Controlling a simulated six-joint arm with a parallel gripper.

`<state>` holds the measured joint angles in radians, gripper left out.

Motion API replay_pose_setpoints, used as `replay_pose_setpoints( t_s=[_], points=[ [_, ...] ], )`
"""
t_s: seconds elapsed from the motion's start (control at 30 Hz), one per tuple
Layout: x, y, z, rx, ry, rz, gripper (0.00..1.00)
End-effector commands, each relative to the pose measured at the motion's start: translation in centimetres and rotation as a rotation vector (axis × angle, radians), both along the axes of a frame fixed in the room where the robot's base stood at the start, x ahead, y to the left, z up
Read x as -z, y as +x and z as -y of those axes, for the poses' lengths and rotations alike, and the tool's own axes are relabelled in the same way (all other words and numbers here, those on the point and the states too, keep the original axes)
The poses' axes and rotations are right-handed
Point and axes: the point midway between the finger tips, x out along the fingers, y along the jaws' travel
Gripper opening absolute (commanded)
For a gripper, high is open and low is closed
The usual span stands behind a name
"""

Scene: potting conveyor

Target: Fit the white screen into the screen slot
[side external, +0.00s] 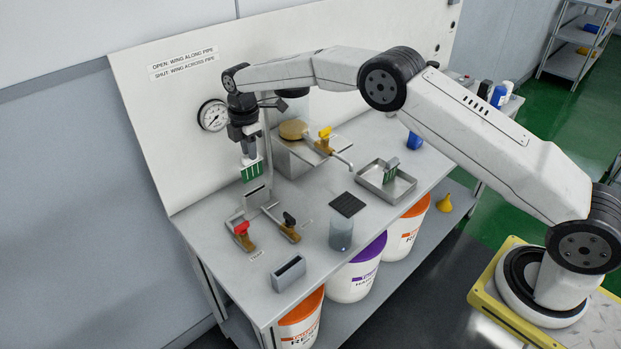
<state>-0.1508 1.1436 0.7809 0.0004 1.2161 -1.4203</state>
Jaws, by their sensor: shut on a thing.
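My gripper (249,156) points down and is shut on a screen (254,173), which has a white top edge and a green face with pale stripes. The screen hangs upright in the air. Below it, apart from it, a grey upright housing (257,195) stands on the pipework and may be the screen slot. A second green striped screen with a grey top (391,171) stands in a metal tray (399,187) to the right. A grey block with a dark slot in its top (289,273) stands near the bench's front left.
A red-handled valve (242,231) and a black-handled valve (290,222) flank the housing's front. A yellow-handled valve (325,137) sits behind. A gauge (213,115) is on the back panel.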

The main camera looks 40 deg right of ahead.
Motion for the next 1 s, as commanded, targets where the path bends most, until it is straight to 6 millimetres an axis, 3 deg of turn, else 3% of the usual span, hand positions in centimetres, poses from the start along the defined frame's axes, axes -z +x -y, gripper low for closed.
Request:
replay_pose_setpoints(
  t_s=[0.5,1.0],
  points=[
    [2.5,0.0,0.0,0.0,0.0,-0.001,0.0],
    [2.8,0.0,0.0,0.0,0.0,0.0,0.0]
  ],
)
